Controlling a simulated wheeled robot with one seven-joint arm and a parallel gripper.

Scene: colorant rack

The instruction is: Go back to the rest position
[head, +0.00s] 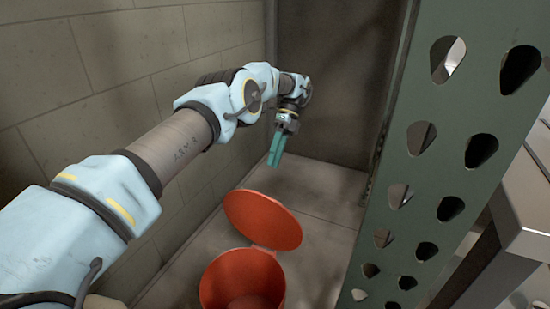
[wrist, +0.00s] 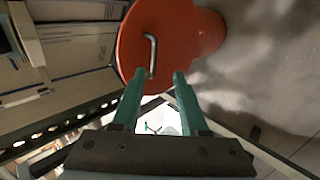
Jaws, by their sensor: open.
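My arm reaches out across the head view, and my gripper (head: 276,158) points down with its teal fingers, in the air above and behind the orange bin. In the wrist view my gripper (wrist: 157,78) shows two teal fingers apart with nothing between them. The orange bin (head: 225,280) stands on the floor with its round lid (head: 262,218) tilted up. The lid also shows in the wrist view (wrist: 135,45), with a bent metal handle (wrist: 151,55) on it, beyond the fingertips.
A green perforated rack post (head: 440,160) stands close on the right. A grey metal shelf edge (head: 525,200) lies beyond it. A grey block wall (head: 100,80) runs along the left. Free floor (head: 325,195) shows behind the bin.

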